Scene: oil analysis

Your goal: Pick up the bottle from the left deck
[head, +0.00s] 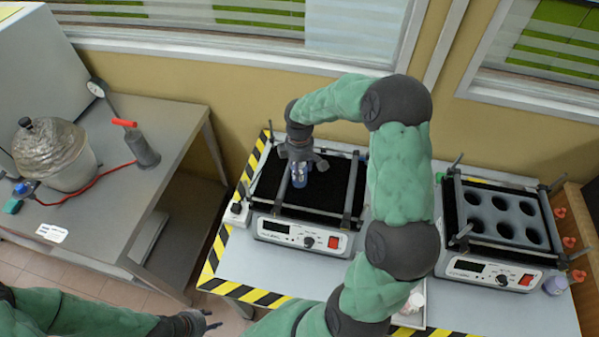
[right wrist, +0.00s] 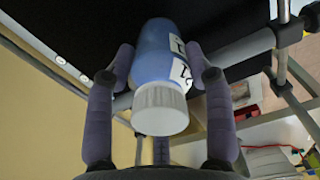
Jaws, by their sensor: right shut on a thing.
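The bottle (right wrist: 155,65) is blue with a white cap and a black-and-white label. In the right wrist view it sits between the two fingers of my right gripper (right wrist: 160,85), cap toward the camera. In the head view my right gripper (head: 300,165) is over the left deck (head: 335,195), a black platform with metal bars, and the bottle (head: 299,177) shows just below it. I cannot tell whether the bottle still touches the deck. My left gripper (head: 205,322) is at the bottom left, away from the decks; its fingers are too small to judge.
A second deck (head: 507,218) with several round holes stands to the right. A small white tray (head: 410,318) with a container lies at the front. A side table (head: 110,170) at the left holds a foil-topped pot (head: 58,155) and a grey cylinder (head: 143,150). My right arm covers the middle of the bench.

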